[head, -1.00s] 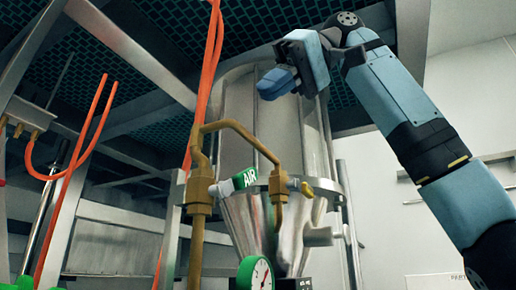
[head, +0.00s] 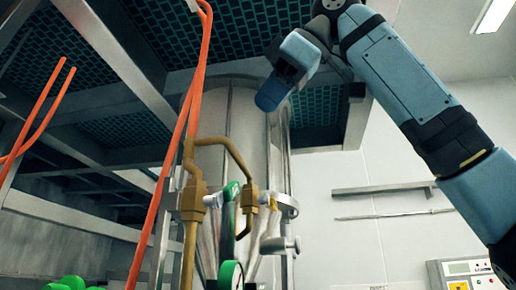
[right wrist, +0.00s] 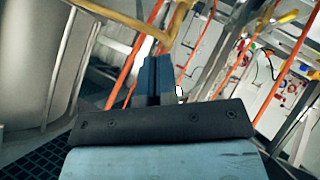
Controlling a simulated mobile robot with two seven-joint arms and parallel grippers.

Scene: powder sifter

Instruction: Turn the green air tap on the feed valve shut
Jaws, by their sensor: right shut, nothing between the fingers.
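The green air tap handle (head: 231,191) sits between the brass pipe fittings in front of the steel vessel. It is seen at a steep angle, so its exact turn is hard to tell. The brass pipe (head: 241,158) arches above it. My right gripper (head: 268,101) is shut and empty, above and to the right of the tap and clear of it. In the right wrist view its fingers (right wrist: 154,80) are together, with a yellow pipe (right wrist: 181,18) beyond them; I cannot make out the tap there. My left gripper is not in view.
The steel vessel (head: 211,158) stands behind the pipes. Orange hoses (head: 195,88) run down left of the tap. A control box (head: 467,277) is at lower right, and a pale wall (head: 385,235) lies behind.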

